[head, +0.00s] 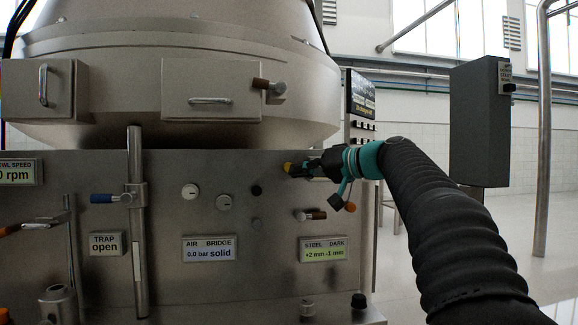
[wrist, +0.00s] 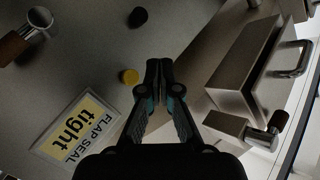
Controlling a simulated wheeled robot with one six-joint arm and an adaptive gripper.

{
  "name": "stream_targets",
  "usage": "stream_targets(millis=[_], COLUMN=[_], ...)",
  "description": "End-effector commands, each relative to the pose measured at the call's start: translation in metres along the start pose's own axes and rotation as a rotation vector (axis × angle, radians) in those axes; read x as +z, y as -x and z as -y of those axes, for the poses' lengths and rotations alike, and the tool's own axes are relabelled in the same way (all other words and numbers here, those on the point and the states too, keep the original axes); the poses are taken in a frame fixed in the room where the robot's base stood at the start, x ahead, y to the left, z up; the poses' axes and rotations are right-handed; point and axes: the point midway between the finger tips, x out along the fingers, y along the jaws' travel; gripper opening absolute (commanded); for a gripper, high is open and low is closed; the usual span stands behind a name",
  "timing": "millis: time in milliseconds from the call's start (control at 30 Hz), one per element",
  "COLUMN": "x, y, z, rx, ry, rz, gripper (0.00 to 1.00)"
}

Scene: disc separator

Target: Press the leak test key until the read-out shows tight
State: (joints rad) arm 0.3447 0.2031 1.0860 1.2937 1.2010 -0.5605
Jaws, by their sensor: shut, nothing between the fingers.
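A yellow round key (head: 287,168) sits on the steel front panel, and it also shows in the wrist view (wrist: 129,76). I see no label on it, so I cannot tell for sure that it is the leak test key. My gripper (head: 295,170) is shut and empty, its fingertips close to the yellow key. In the wrist view the fingertips (wrist: 158,64) lie just right of the key; I cannot tell whether they touch it. The FLAP SEAL read-out (wrist: 72,130) shows "tight" on a yellow field. It is hidden behind my gripper in the head view.
A black knob (head: 257,190) and a brown-handled lever (head: 311,215) are close by on the panel. Above stands a steel box (head: 205,90) with a handle and latch lever (head: 268,84). A grey cabinet (head: 478,120) stands at the right.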

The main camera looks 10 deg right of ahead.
Motion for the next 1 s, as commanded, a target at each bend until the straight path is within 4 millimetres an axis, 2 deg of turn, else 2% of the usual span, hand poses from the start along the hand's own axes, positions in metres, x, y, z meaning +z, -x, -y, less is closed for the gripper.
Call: stream_targets(millis=[100,500,1000], x=[-0.012,-0.030,-0.031], y=[-0.011,-0.039,-0.043], z=[-0.005,-0.027,-0.031], rx=[-0.001,-0.001,0.000], ry=[0.000,0.000,0.001], rz=[0.001,0.000,-0.001], gripper=[0.00,0.00,0.00])
